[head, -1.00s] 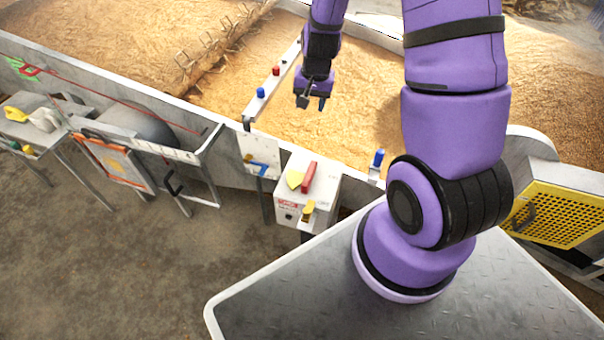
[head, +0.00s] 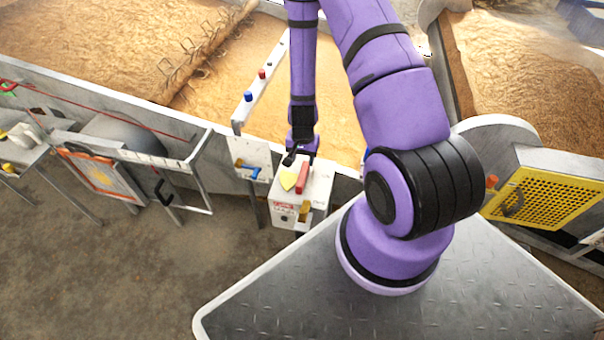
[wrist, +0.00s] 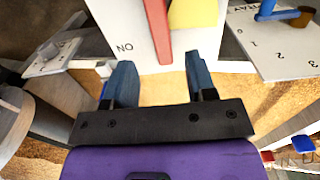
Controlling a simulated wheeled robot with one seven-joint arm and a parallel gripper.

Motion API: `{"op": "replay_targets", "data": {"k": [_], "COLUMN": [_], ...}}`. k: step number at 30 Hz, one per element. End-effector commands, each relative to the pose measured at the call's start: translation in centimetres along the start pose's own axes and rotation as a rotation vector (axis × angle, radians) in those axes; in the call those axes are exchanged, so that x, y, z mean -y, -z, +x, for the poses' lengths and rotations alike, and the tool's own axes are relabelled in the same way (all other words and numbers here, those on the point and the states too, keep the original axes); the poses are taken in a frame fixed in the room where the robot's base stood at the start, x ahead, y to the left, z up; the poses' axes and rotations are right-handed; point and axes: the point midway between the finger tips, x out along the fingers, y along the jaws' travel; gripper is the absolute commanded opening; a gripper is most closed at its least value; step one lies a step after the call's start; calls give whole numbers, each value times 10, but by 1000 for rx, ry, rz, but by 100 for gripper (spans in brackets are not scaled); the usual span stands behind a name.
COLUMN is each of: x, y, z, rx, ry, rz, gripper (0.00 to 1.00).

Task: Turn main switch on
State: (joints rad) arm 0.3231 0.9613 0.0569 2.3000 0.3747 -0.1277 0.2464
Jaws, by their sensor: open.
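The switch box (head: 285,208) is a pale box in front of the grain trough wall, with a red lever (head: 302,177) on its top and a yellow piece (head: 288,179) beside the lever. My gripper (head: 301,158) is open and empty, pointing down just behind the lever in the head view. In the wrist view the red lever (wrist: 158,30) lies between the lines of the two blue-grey fingers of the gripper (wrist: 159,60). Letters reading ON upside down show on the box top (wrist: 132,22) left of the lever. Contact with the lever cannot be told.
A panel with a blue handle (head: 247,172) stands just left of the box; it shows numbered at the right of the wrist view (wrist: 272,45). A rail (head: 262,85) with red and blue knobs runs behind over the grain. A yellow mesh guard (head: 545,197) is at right.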

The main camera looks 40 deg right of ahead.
Motion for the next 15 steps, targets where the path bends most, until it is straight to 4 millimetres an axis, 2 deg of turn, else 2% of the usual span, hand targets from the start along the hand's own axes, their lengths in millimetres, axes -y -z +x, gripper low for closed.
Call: {"op": "replay_targets", "data": {"k": [9, 15], "x": [-1, 0], "y": [-1, 0], "z": [48, 71], "rx": [3, 2], "ry": [-2, -1], "rz": [1, 1], "gripper": [51, 51]}}
